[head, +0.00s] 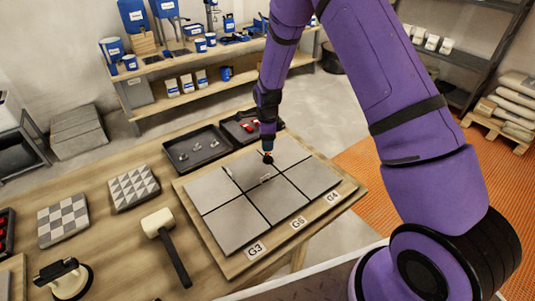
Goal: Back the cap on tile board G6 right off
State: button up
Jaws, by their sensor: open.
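The tile board (221,256) lies on the wooden table and carries grey tiles with dark joints. Labels G3, G6 (298,223) and G4 stand along its front edge. A small pale clip-like piece (265,179) sits near the middle of the tiles, and another thin pale piece (229,174) lies to its left. I cannot tell a cap apart at this size. My gripper (268,160) points down over the back middle of the board, just behind the middle piece. Its fingers are tiny and dark here; no held thing shows.
Behind the board stand a dark tray (197,149) with small metal pieces and another tray (242,128) with red pieces. A mallet (167,246), patterned tile samples (134,187) and a suction-cup handle (66,277) lie to the left. My arm covers the right side.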

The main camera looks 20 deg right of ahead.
aim_at(268, 153)
notch_tip(268, 153, down, 7)
jog(key=shift+r, duration=0.15)
jog(key=shift+c, duration=0.4)
jog(key=c, duration=0.9)
